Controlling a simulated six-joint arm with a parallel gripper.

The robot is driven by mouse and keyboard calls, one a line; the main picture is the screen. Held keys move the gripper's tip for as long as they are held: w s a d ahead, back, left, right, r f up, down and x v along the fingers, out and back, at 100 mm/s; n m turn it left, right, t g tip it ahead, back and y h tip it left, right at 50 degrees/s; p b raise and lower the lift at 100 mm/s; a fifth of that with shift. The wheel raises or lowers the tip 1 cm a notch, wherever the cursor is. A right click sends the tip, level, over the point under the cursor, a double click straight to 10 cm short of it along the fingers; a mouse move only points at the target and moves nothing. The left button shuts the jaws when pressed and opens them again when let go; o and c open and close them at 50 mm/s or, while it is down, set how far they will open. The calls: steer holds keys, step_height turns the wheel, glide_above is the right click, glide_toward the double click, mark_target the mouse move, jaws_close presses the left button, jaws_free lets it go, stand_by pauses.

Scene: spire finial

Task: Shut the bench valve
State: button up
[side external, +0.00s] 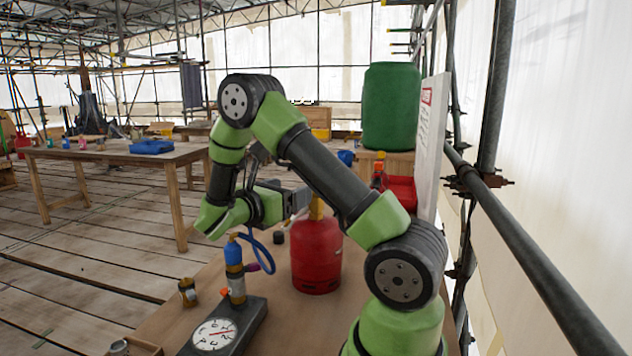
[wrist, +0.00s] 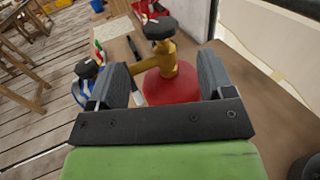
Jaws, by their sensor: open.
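A red gas bottle (side external: 316,255) stands upright on the bench, with a brass valve (side external: 317,208) on top, partly hidden by my arm. In the wrist view the brass valve (wrist: 160,72) rises from the red bottle (wrist: 172,88) and carries a round black knob (wrist: 160,28). My gripper (wrist: 163,80) is open and empty, its two dark jaws to the left and right of the valve in that picture. The knob shows beyond the jaw tips; I cannot tell the gap in depth. In the side view my gripper (side external: 292,200) is close to the valve, partly hidden.
A round gauge (side external: 214,334) on a dark base with a blue-topped fitting (side external: 234,262) and blue hose stands left of the bottle. A small brass piece (side external: 188,292) lies nearby. A white board (side external: 433,140) and scaffold poles bound the right side.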

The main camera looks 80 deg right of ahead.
steer(key=x, duration=0.9)
steer(key=shift+s+d, duration=0.1)
steer(key=shift+d, duration=0.15)
steer(key=c, duration=0.9)
